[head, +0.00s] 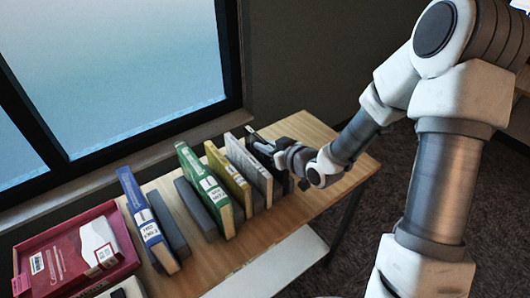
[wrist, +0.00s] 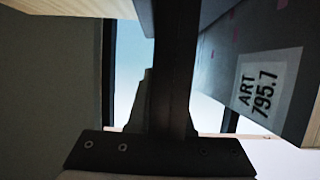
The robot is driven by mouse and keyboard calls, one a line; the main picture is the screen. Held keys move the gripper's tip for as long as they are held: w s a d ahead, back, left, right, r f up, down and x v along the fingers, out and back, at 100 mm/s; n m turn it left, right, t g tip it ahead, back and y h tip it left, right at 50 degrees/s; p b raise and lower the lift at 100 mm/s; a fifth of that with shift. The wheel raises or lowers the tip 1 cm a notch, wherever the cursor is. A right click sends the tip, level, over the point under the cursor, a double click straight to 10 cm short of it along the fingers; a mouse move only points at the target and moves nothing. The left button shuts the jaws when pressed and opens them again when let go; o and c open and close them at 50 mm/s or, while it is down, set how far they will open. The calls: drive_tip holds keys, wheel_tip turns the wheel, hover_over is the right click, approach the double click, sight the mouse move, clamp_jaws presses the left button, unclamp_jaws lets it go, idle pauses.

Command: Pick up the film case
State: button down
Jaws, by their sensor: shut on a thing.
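A dark, slim case (head: 261,144), which I take for the film case, stands at the right end of the row on the wooden table in the head view. My gripper (head: 279,157) is at its right side, closed on it. The fingers hide part of the case, and I cannot read a title on it. In the wrist view the dark fingers (wrist: 174,80) rise close together in the middle. What lies between them is too dark to make out.
Grey (head: 249,168), yellow (head: 230,177), green (head: 204,188) and blue (head: 148,222) books stand leftward among dark dividers. A red tray (head: 132,258) is far left. The table's right end is clear.

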wheel_tip(320, 180, up, 10)
drive_tip(key=shift+f+p, duration=0.1)
drive_tip(key=shift+p, duration=0.9)
